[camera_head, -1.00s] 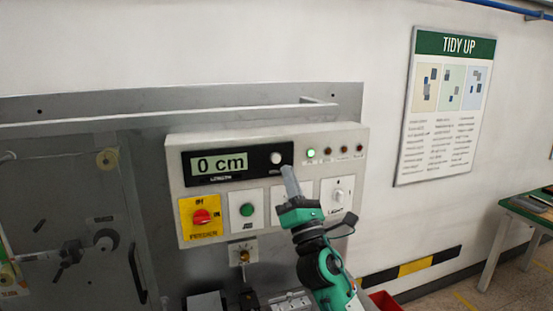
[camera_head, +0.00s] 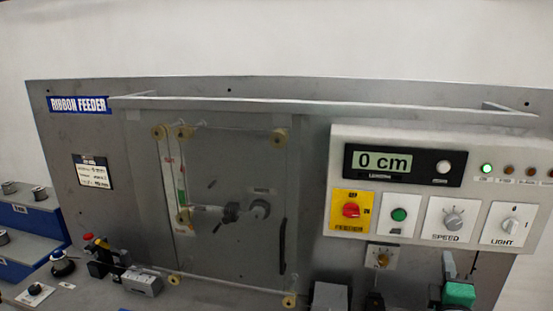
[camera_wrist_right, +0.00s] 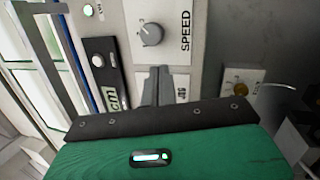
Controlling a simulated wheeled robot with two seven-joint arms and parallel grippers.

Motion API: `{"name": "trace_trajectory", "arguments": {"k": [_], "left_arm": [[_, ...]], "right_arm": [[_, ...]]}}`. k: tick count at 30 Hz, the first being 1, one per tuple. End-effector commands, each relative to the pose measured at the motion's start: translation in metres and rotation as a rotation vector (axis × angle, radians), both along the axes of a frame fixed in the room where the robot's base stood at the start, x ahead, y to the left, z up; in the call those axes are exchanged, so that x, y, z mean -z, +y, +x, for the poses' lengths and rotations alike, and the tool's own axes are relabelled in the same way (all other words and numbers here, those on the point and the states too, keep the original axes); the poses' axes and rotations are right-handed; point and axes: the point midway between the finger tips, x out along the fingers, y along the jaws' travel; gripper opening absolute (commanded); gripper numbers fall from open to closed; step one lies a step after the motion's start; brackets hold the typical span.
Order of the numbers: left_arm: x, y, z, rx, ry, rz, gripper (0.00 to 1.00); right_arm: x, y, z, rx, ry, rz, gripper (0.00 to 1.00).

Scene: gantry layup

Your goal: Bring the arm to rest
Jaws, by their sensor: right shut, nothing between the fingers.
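My right gripper (camera_head: 449,264) shows at the lower right of the head view, in front of the lower edge of the control panel (camera_head: 390,142). Its green body (camera_head: 458,293) is below, with the fingers pointing up. In the right wrist view the fingers of this gripper (camera_wrist_right: 158,78) are shut and empty, overlapping the panel near the speed knob (camera_wrist_right: 151,34). I cannot tell how far they are from the panel. My left gripper is not in view.
The panel's display (camera_head: 381,162) reads 0 cm, and a green lamp (camera_head: 487,168) is lit. Left of it is the ribbon feeder's clear door (camera_head: 225,165) with its handle. A blue stepped rack (camera_head: 35,221) stands at far left. Small fixtures (camera_head: 142,284) line the bench.

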Motion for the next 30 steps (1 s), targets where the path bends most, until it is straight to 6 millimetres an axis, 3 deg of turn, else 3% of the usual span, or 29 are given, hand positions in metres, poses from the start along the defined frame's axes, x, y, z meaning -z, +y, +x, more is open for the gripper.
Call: {"name": "trace_trajectory", "arguments": {"k": [1, 3, 6, 10, 15, 23, 30], "left_arm": [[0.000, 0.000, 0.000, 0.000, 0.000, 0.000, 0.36], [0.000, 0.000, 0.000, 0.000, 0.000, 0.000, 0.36], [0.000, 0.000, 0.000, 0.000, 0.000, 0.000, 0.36], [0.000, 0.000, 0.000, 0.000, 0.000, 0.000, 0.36], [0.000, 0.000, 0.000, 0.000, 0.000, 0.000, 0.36], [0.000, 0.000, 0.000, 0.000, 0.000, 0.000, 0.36], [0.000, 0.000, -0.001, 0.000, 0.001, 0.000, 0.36]], "right_arm": [[0.040, 0.005, -0.012, -0.015, 0.080, 0.165, 0.00], [0.089, 0.013, -0.031, -0.014, 0.187, 0.395, 0.00], [0.155, 0.031, -0.067, 0.023, 0.338, 0.700, 0.00], [0.221, 0.060, -0.123, 0.120, 0.524, 1.028, 0.00], [0.271, 0.094, -0.189, 0.267, 0.709, 1.313, 0.00], [0.305, 0.138, -0.280, 0.508, 0.935, 1.586, 0.00], [0.372, 0.140, -0.261, 0.526, 0.950, 1.579, 0.00]]}}
